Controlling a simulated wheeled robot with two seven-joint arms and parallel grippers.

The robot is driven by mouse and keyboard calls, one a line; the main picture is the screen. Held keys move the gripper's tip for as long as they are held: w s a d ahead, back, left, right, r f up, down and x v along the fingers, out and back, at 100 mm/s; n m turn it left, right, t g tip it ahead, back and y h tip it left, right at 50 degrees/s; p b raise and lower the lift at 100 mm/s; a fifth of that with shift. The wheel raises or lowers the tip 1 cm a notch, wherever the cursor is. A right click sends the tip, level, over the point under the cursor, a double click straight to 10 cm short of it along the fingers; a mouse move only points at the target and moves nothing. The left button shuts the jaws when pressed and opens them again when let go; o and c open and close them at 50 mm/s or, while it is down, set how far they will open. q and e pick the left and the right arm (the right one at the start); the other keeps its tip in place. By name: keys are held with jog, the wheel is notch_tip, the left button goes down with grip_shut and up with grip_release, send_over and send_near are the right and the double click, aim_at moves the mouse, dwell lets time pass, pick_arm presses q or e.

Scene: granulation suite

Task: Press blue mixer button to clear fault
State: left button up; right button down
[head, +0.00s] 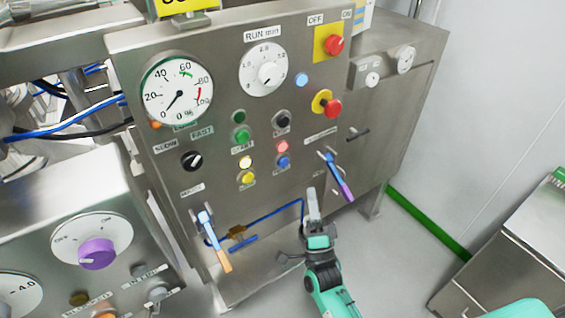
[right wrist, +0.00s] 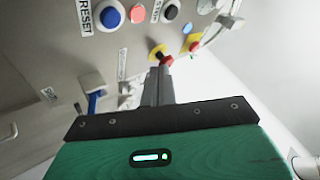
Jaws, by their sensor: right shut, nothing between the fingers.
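The mixer's steel control panel (head: 215,60) fills the middle of the head view. A blue button (head: 283,162) sits on it, just below a red button (head: 282,146). The right wrist view shows the blue button (right wrist: 112,17) at the top, beside a RESET label (right wrist: 86,14). My right gripper (head: 312,192) is shut and empty, in front of the panel's lower part. In the head picture it is below and slightly right of the blue button, apart from it. Its closed fingers show in the right wrist view (right wrist: 158,86). My left gripper is not in view.
A lever handle (head: 335,172) sticks out just above right of my gripper; another (head: 210,235) is lower left. A red emergency knob (head: 332,108) and a small blue lamp (head: 302,80) are higher. A steel cabinet (head: 520,240) stands right, with free floor between.

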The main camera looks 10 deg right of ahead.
jog(key=b, duration=0.3)
send_near(286, 159)
notch_tip(286, 159, up, 4)
jog(key=w+d, duration=0.1)
jog(key=w, duration=0.1)
jog(key=shift+w+a+r, duration=0.15)
jog(key=shift+w+r, duration=0.05)
jog(key=shift+w, duration=0.35)
jog(key=shift+w, duration=0.15)
dwell(1.5)
jog(key=shift+w+a, duration=0.15)
jog(key=shift+w, duration=0.1)
jog(key=shift+w+a+b, duration=0.1)
jog(key=shift+w+b, duration=0.25)
jog(key=shift+w, duration=0.05)
dwell(0.6)
jog(key=shift+s, duration=0.15)
jog(key=shift+s+d+p, duration=0.3)
jog(key=shift+s, duration=0.4)
